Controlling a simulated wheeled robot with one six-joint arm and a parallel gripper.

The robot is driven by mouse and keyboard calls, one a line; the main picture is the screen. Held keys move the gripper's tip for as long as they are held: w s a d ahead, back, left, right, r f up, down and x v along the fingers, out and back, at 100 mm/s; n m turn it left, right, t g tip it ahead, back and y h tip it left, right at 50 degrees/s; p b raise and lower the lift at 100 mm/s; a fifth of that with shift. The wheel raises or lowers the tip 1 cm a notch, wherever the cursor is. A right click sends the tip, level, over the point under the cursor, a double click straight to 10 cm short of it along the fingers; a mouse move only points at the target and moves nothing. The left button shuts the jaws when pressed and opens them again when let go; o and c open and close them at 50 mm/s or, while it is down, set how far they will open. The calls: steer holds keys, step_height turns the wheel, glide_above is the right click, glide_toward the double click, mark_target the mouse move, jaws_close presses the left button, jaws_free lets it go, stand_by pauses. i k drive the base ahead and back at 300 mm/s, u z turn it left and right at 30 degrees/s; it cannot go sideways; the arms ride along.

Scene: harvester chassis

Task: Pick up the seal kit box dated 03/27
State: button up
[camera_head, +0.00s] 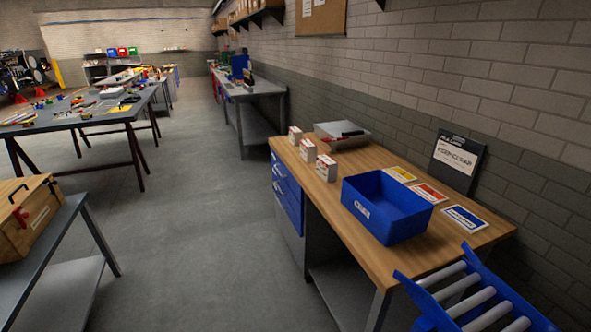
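Three small white and red boxes stand in a row on the wooden workbench (337,207), along its left side. The far box (295,136), the middle box (308,151) and the near box (326,168) look alike. Their printing is too small to read, so I cannot tell which is dated 03/27. My gripper is not in view.
A blue bin (388,207) stands on the bench nearer than the boxes. A grey metal tray (343,134) lies behind them. Yellow, red and blue cards lie by the wall near a black sign (456,163). A roller conveyor (470,295) adjoins the front. The floor (190,230) left of the bench is clear.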

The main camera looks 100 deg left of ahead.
mark_target(327, 168)
steer(key=u, duration=3.7)
steer(key=i, duration=1.6)
steer(key=z, duration=0.35)
steer(key=i, duration=1.05)
steer(key=z, duration=0.5)
